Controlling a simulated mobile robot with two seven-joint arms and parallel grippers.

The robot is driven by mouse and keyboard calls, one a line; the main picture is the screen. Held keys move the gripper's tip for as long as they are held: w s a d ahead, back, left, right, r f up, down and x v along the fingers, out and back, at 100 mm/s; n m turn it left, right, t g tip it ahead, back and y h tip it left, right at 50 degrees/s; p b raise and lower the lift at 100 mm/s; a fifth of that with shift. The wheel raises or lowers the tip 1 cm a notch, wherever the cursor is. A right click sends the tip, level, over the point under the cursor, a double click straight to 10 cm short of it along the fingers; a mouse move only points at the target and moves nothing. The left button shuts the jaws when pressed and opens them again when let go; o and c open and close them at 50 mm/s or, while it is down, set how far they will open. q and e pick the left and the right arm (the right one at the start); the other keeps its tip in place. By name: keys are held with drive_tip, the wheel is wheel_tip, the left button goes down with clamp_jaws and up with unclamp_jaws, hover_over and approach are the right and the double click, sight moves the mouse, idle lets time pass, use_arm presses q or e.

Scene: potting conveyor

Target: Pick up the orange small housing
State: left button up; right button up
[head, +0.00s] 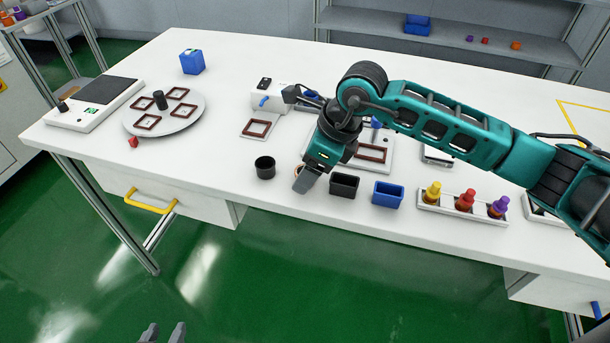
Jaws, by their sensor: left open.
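A small orange piece (516,45) lies on the back shelf at the upper right; it is too small to tell if it is a housing. A tan-orange rim (298,171) shows on the table, mostly hidden behind my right gripper. My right gripper (304,182) points down at the table's front edge, between a black round cup and a black bin; its finger gap is hidden. My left gripper (164,334) shows only its two grey fingertips at the bottom edge, apart and empty, over the green floor.
A black cup (265,167), black bin (343,186) and blue bin (388,194) line the front edge. A rack (463,205) holds yellow, red and purple-topped pieces. A turntable (190,123) carries brown frames. A small red piece (133,142) lies beside it.

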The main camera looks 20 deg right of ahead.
drive_tip(key=shift+a+f, duration=0.1)
drive_tip(key=shift+f, duration=0.25)
drive_tip(key=shift+c, duration=0.2)
drive_tip(key=c, duration=1.1)
